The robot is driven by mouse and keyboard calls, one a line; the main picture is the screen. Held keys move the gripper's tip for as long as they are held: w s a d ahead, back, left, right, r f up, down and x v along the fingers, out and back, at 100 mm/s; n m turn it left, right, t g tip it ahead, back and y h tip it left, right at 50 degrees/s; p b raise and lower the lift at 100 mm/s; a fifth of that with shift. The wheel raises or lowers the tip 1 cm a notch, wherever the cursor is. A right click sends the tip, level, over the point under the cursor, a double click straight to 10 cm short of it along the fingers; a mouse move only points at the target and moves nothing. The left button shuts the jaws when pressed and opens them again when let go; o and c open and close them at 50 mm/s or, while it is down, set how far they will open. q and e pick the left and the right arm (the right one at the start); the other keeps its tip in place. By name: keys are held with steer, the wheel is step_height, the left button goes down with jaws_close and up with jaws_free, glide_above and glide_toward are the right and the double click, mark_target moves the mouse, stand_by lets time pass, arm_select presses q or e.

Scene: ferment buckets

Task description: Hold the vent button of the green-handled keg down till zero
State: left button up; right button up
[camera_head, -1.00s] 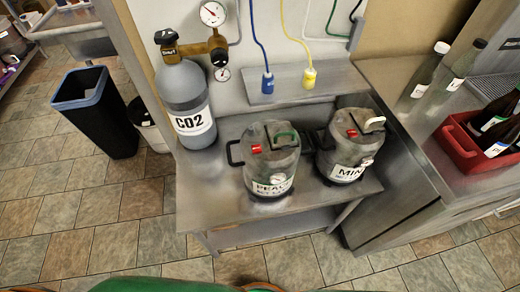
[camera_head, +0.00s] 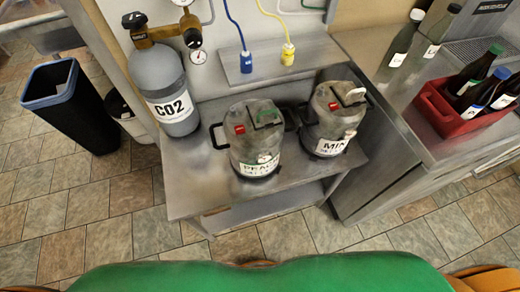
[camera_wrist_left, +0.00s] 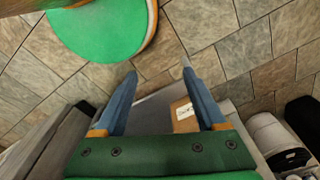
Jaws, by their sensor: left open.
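The green-handled keg (camera_head: 247,165) stands upright on the metal table. That gripper does not show in the head view. My right gripper shows in neither view.
A second grey keg (camera_head: 321,124) with a pale handle, a red part and a "MIN…" label stands close at right. A CO2 cylinder (camera_head: 160,76) stands at left. A red crate (camera_head: 461,126) of bottles sits on the right counter. The table front (camera_head: 200,202) is clear.

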arm_select(q)
jaws_close()
stand_by(1.4)
